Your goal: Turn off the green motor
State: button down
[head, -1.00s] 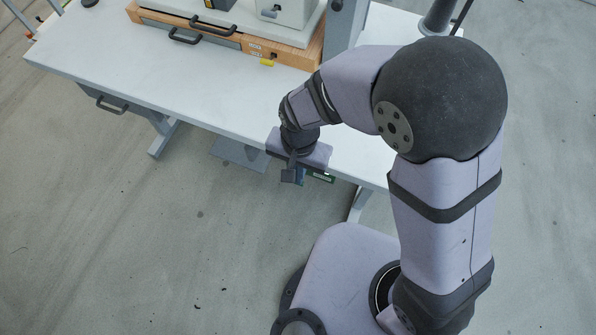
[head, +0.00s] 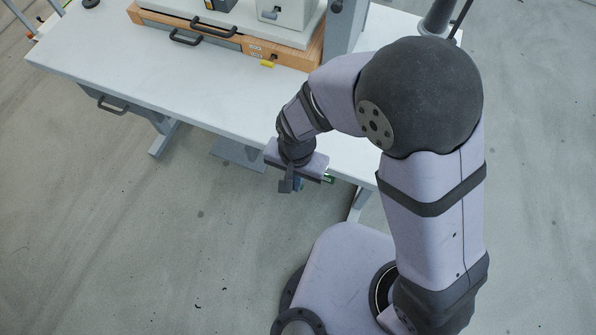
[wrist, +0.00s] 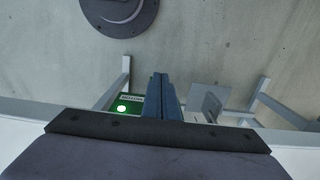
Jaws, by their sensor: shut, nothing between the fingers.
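A green switch box (wrist: 131,98) with a pale label and a bright white round spot shows in the wrist view, left of my fingers, by the table edge. Only a small green bit of it (head: 329,179) shows in the head view, right of my gripper; my gripper hides the rest. My gripper (wrist: 158,78) is shut and empty, its blue-grey fingers pressed together. In the head view my gripper (head: 299,185) hangs at the front edge of the table. I cannot tell whether it touches the box.
The white table (head: 180,85) has a wide clear stretch on its left. A wooden base (head: 225,38) with a black handle carries a machine at the back. A grey foot pedal (head: 238,153) is under the table. The floor in front is open.

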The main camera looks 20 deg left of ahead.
jog(key=shift+s+f, duration=0.3)
jog(key=shift+f, duration=0.4)
jog(key=shift+s+f, duration=0.3)
jog(key=shift+f, duration=0.4)
jog(key=shift+f, duration=0.1)
jog(key=shift+r+p, duration=0.2)
jog(key=shift+p, duration=0.15)
jog(key=s+r+p, duration=0.4)
jog(key=s+r, duration=0.1)
jog(key=r, duration=0.7)
jog(key=shift+s+r, duration=0.15)
jog(key=shift+r, duration=0.15)
